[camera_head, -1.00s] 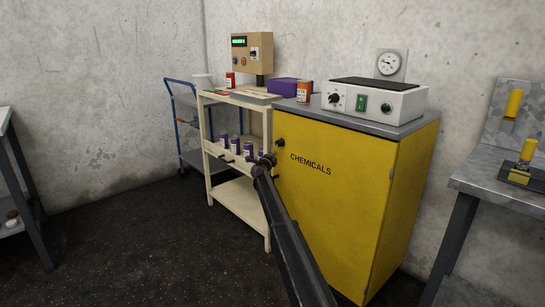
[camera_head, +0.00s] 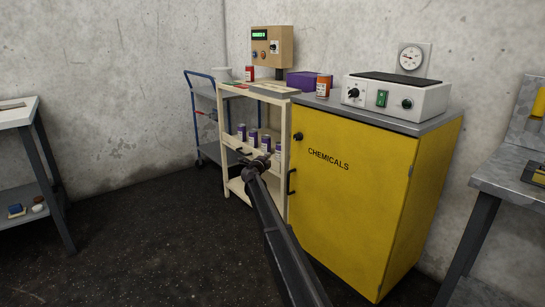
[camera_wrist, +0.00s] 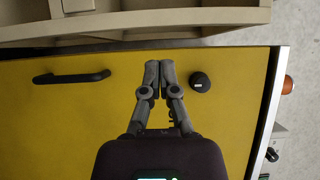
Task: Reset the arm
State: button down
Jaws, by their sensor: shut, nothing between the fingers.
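My arm reaches out from the bottom of the head view. My gripper (camera_head: 243,155) is at its far end, in front of the cream shelf cart and left of the yellow chemicals cabinet (camera_head: 350,200). In the wrist view my gripper (camera_wrist: 159,66) is shut, its two fingertips together with nothing between them. The yellow cabinet door (camera_wrist: 60,130) fills most of the view behind it. A black knob (camera_wrist: 200,82) shows right of the fingertips and a black handle (camera_wrist: 72,77) to their left. I cannot tell how far the fingers are from the door.
The cream cart (camera_head: 283,170) holds several purple-and-white canisters (camera_head: 253,137). A blue-framed trolley (camera_head: 188,100) stands behind it. A grey hotplate unit (camera_head: 395,95) and an orange bottle (camera_head: 323,86) sit on the cabinet. Tables stand at far left and right. The dark floor (camera_head: 150,240) at left is clear.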

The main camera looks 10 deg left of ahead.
jog(key=shift+s, duration=0.1)
dwell(0.3)
jog(key=s+d+f+n+g+y+p, duration=0.15)
jog(key=s+d+f+n+g, duration=0.45)
jog(key=s+d, duration=0.95)
jog(key=s+d+f+n+g+y+p, duration=0.15)
jog(key=s+d+f+n+g, duration=0.4)
jog(key=s, duration=1.95)
jog(key=s+d+f+n+g+y+p, duration=0.1)
jog(key=s+d+f+n+g+y, duration=0.15)
jog(key=s+d+n+g, duration=1.25)
jog(key=s+a+r+m+t+p, duration=0.1)
jog(key=r+t+p, duration=0.2)
jog(key=r+p, duration=0.9)
jog(key=s+a+r+m+t+p, duration=0.1)
jog(key=s+r+m+t+p, duration=0.1)
jog(key=r+p, duration=1)
jog(key=s+a+r+m+t+p, duration=0.2)
jog(key=r+t+p, duration=0.2)
jog(key=r+p, duration=0.8)
jog(key=shift+s+r+h+p, duration=0.2)
jog(key=shift+r+h+p, duration=0.2)
jog(key=shift+p, duration=0.3)
